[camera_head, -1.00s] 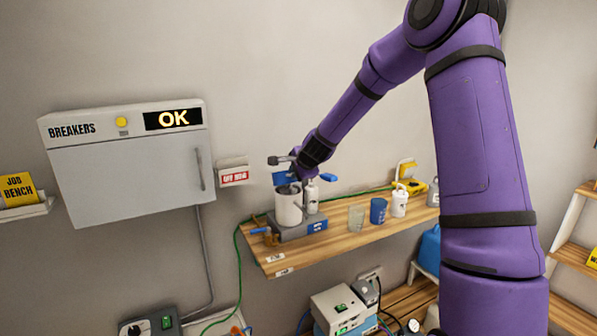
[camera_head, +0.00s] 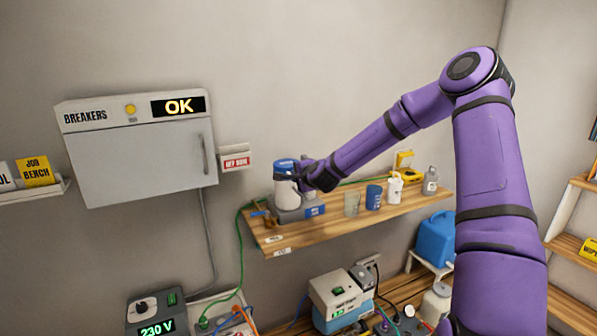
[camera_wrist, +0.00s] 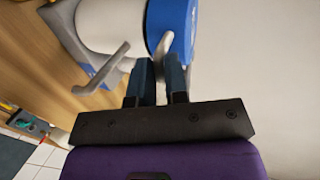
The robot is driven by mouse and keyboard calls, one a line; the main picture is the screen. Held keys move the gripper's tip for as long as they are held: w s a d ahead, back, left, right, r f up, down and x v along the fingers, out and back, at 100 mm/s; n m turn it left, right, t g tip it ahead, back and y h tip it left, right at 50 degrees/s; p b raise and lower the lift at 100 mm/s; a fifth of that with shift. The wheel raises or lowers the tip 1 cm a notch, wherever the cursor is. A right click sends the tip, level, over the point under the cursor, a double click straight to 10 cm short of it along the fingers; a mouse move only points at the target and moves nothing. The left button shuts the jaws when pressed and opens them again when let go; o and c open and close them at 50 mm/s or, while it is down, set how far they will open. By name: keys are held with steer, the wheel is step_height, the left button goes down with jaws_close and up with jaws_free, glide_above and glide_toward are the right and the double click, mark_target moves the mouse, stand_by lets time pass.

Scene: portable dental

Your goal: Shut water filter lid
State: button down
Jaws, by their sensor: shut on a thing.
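The water filter is a white canister (camera_head: 287,207) on a grey base on the wall shelf. Its blue lid (camera_head: 285,166) lies across the canister's top, and I see no clear gap. In the wrist view the blue lid (camera_wrist: 180,30) sits against the end of the white canister (camera_wrist: 108,22). My gripper (camera_wrist: 159,72) is shut on the lid's grey handle (camera_wrist: 164,44); the fingers partly hide the grip. In the head view my gripper (camera_head: 303,178) is at the right side of the lid.
A clear cup (camera_head: 352,204), a blue cup (camera_head: 374,197) and white and grey bottles stand to the right on the wooden shelf (camera_head: 330,229). A breaker cabinet (camera_head: 140,160) hangs at left. A grey lever (camera_wrist: 103,70) sticks out from the filter near my fingers.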

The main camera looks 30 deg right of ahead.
steer(key=shift+s+f+t, duration=0.2)
steer(key=shift+f+t, duration=0.25)
steer(key=shift+f, duration=0.35)
steer(key=shift+s+f+t, duration=0.2)
steer(key=shift+f+t, duration=0.25)
steer(key=shift+f, duration=0.45)
steer(key=c, duration=1.2)
jaws_free()
steer(key=shift+w, duration=0.1)
steer(key=v, duration=1)
steer(key=shift+s+r, duration=0.25)
steer(key=shift+s, duration=0.1)
steer(key=shift+a, duration=0.1)
